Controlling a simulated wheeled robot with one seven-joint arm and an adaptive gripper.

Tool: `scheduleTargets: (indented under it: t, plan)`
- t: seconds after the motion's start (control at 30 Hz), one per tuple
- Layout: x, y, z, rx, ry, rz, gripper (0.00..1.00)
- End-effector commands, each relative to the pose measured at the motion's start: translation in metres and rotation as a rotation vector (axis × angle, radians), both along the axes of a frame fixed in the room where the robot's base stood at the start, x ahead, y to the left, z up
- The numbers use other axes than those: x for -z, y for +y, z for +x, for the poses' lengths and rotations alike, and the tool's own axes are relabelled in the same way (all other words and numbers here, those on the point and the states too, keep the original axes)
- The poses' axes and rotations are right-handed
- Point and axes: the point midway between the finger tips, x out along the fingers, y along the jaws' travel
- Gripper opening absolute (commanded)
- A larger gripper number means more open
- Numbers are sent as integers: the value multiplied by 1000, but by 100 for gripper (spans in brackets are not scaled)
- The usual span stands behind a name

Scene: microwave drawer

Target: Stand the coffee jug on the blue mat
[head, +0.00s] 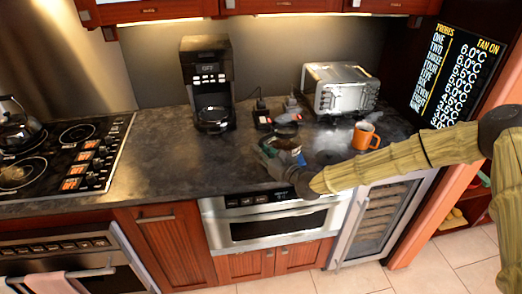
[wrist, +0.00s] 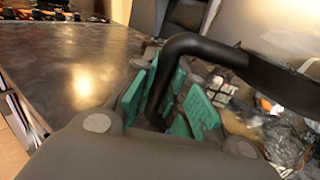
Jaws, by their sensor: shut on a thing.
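The coffee jug (head: 291,143) shows as a glass body with a dark top, above the counter in the head view. In the wrist view its black handle (wrist: 182,55) runs down between the green finger pads, and its clear glass body (wrist: 265,120) is at the right. My gripper (head: 275,156) is shut on the handle, and it also shows in the wrist view (wrist: 168,105). My gripper partly hides the jug's body and base, so I cannot tell whether the jug touches the counter.
A coffee machine (head: 207,75) stands at the back, with a toaster (head: 340,88) to its right. An orange mug (head: 364,136) is right of the jug. A dark round patch (head: 327,157) lies between them. The counter (head: 165,150) is clear at left, beside the stove (head: 60,155).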

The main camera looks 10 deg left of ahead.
Motion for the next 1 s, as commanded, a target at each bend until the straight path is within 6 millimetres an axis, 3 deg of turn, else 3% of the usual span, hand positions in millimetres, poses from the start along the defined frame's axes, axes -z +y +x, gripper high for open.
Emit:
scheduleTargets:
  t: [0.83,0.87,1.0]
  plan:
    - [-2,0,1,0,-3,1,0]
    - [-2,0,1,0,-3,1,18]
    - [-2,0,0,0,-2,1,40]
